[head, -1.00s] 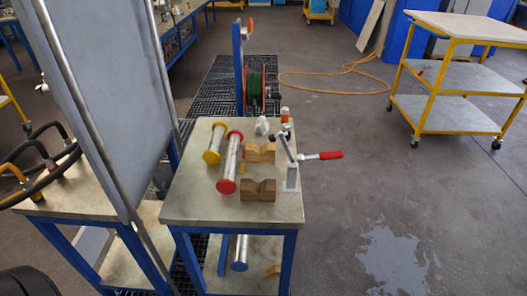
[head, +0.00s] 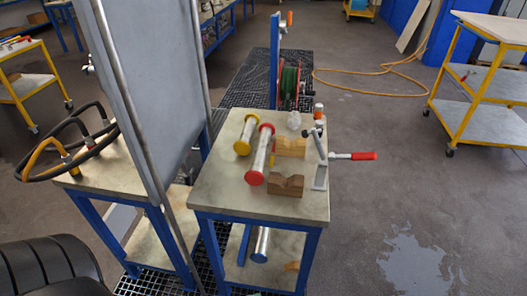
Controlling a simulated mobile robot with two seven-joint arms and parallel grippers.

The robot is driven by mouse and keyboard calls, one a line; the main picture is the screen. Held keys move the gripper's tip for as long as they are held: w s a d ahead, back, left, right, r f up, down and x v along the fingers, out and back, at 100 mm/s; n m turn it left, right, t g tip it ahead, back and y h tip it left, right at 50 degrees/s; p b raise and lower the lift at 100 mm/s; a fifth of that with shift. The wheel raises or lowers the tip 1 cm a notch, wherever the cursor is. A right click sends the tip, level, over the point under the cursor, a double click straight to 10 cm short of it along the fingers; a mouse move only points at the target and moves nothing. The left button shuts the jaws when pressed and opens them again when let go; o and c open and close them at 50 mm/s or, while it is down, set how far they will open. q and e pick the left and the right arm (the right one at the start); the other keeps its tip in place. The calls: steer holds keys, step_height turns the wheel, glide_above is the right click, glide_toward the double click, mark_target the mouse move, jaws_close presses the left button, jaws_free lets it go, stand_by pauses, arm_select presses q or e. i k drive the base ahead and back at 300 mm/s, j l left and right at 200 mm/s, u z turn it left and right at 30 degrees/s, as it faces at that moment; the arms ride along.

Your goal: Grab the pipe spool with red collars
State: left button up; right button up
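The pipe spool with red collars (head: 261,155) lies on the blue-legged workbench (head: 222,188), a silver tube with a red collar at each end. Its near collar faces me. A similar spool with yellow collars (head: 247,134) lies just to its left and a little farther back. Neither of my grippers shows in the head view.
Two wooden V-blocks (head: 286,185) and a red-handled clamp (head: 322,168) stand right of the spool. A grey upright panel (head: 146,90) stands left of the bench. Hoses (head: 60,150) lie on the left table. Floor right of the bench is open, with a wet patch (head: 412,265).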

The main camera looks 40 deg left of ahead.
mark_target(255, 177)
steer(key=i+u, duration=0.1)
steer(key=u, duration=0.8)
steer(key=i+l+u, duration=0.2)
steer(key=l+u, duration=0.2)
steer(key=i+l+u, duration=0.1)
steer(key=l+u, duration=0.3)
